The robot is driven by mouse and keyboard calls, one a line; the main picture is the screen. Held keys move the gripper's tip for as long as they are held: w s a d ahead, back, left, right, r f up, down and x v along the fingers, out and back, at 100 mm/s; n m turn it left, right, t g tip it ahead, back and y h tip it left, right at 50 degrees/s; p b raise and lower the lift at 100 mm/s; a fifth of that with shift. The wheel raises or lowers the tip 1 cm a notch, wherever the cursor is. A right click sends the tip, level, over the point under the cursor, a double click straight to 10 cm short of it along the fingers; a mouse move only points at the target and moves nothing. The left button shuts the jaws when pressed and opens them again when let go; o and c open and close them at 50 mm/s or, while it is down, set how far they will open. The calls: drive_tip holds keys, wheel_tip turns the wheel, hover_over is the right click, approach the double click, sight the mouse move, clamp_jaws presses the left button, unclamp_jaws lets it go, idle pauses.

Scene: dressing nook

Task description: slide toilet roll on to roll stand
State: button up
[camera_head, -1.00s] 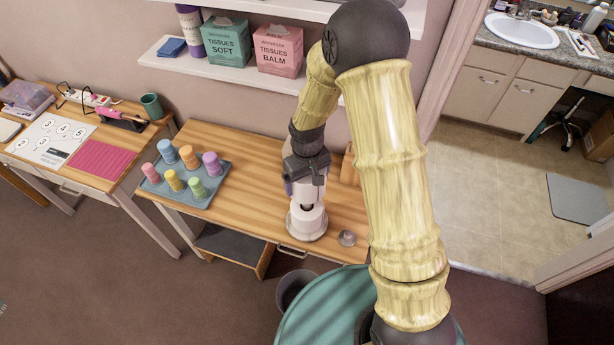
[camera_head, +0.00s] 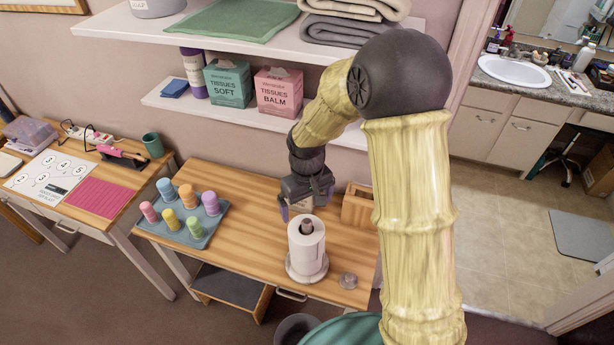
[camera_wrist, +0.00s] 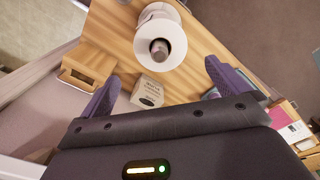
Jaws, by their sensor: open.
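The white toilet roll (camera_head: 307,246) is on the roll stand, upright around its post, on the wooden table. The stand's round base (camera_head: 306,272) shows below the roll, and the post's dark tip (camera_head: 307,227) sticks out at the top. In the wrist view the roll (camera_wrist: 147,42) shows from above, with the post (camera_wrist: 159,47) in its core. My gripper (camera_head: 304,206) is open and empty, above and behind the roll, apart from it. Its two purple fingers are spread in the wrist view (camera_wrist: 160,88).
A small box (camera_wrist: 147,92) and a wooden holder (camera_head: 357,206) stand behind the roll. A small metal lid-like disc (camera_head: 348,280) lies at right. A blue tray (camera_head: 210,231) with several coloured rollers is at left. A shelf (camera_head: 160,101) with tissue boxes hangs above.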

wheel_tip(320, 180, up, 10)
drive_tip(key=b, duration=0.1)
idle(1.4)
drive_tip(key=s+d+f+m+t, duration=0.1)
drive_tip(key=s+d+f+m, duration=0.1)
drive_tip(key=s+d, duration=0.4)
drive_tip(key=s+d+f+m+t, duration=0.1)
drive_tip(key=s+d+f+m, duration=0.1)
drive_tip(key=s+d, duration=0.4)
drive_tip(key=shift+d+f+m+t, duration=0.3)
drive_tip(key=shift+d+f+m, duration=0.1)
drive_tip(key=shift+d+m, duration=0.45)
drive_tip(key=shift+s, duration=0.1)
drive_tip(key=shift+r, duration=0.4)
